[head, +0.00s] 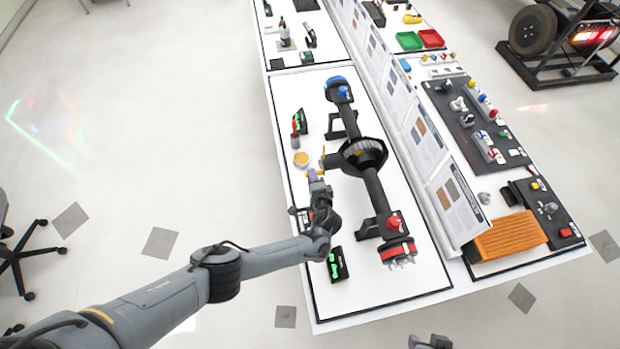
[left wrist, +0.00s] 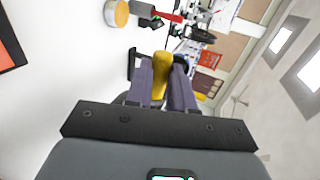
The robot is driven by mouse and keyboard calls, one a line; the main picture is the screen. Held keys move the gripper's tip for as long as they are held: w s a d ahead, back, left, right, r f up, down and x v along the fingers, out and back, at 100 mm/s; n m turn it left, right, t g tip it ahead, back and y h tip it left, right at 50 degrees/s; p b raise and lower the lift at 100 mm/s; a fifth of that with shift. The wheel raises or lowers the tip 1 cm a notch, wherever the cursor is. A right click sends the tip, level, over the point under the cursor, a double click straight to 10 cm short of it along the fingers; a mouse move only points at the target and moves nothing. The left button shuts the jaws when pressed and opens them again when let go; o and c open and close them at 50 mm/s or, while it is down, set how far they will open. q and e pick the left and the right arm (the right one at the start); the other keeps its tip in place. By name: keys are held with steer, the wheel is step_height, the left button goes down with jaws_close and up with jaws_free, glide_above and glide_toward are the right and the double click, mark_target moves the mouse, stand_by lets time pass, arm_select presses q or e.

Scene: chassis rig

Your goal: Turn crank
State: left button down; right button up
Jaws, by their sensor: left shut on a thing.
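The chassis rig is a black axle (head: 375,190) with a round central housing, a blue end (head: 338,88) and a red end (head: 398,250), lying on the white table. A yellow crank handle (left wrist: 162,72) stands between the purple fingers of my left gripper (left wrist: 163,85) in the left wrist view. My left gripper (head: 314,174) is shut on this handle beside the axle's central housing in the head view. The gripper hides part of the crank. A small part of my right gripper (head: 430,342) shows at the bottom edge; its finger state is unclear.
A round orange-topped container (head: 301,159) stands just beyond the left gripper. A red-handled tool (head: 295,133) and black devices with green displays (head: 337,264) lie near the table's left edge. Upright poster panels (head: 420,140) divide the table on the right.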

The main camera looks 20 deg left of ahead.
arm_select(q)
steer(key=shift+a+f, duration=0.1)
steer(key=c, duration=1.4)
jaws_free()
steer(key=o, duration=0.4)
steer(key=shift+w, duration=0.1)
steer(key=shift+o, duration=0.2)
steer(key=p+v, duration=0.3)
steer(key=v, duration=0.8)
